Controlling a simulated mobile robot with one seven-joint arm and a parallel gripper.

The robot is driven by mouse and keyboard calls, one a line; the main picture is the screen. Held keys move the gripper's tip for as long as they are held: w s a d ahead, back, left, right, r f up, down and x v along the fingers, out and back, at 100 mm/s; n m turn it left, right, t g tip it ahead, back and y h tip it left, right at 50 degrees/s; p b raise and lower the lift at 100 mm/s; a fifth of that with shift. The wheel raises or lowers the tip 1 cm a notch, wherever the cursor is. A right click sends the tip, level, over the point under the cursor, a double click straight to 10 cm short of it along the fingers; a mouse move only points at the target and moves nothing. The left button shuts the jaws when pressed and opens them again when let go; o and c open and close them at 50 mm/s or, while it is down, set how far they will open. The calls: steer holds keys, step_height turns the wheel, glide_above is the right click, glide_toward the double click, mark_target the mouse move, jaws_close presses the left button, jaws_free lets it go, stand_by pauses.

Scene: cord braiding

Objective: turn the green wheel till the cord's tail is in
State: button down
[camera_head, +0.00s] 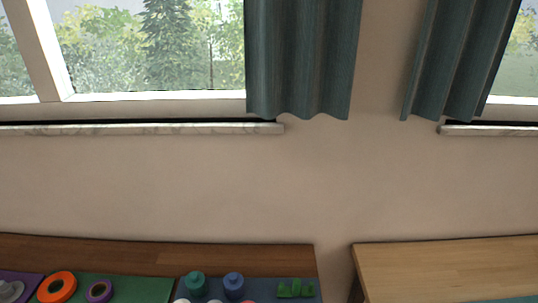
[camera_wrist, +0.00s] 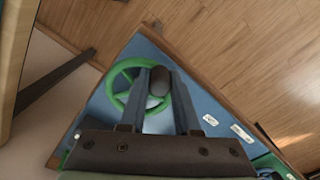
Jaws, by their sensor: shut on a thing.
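The green wheel (camera_wrist: 112,76) shows in the wrist view, a spoked ring over a blue board (camera_wrist: 205,100), partly covered by my fingers. A dark grey rounded knob (camera_wrist: 158,87) stands at the wheel's right side. My gripper (camera_wrist: 160,76) has its two fingers on either side of this knob and is shut on it. A pale patch shows between the fingers behind the knob; I cannot tell what it is. I cannot make out the cord or its tail in either view. The wheel and my gripper are outside the head view.
White labels (camera_wrist: 240,132) lie on the board, with wooden floor beyond its edge. In the head view, a bench holds an orange ring (camera_head: 57,287), a purple ring (camera_head: 99,291), a teal spool (camera_head: 195,282), a blue spool (camera_head: 233,286) and a green piece (camera_head: 295,289).

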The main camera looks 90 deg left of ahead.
steer(key=r+p, duration=0.1)
steer(key=p, duration=0.2)
steer(key=shift+f+p, duration=0.1)
steer(key=shift+p, duration=0.55)
steer(key=shift+f+p, duration=0.15)
steer(key=shift+p, duration=0.6)
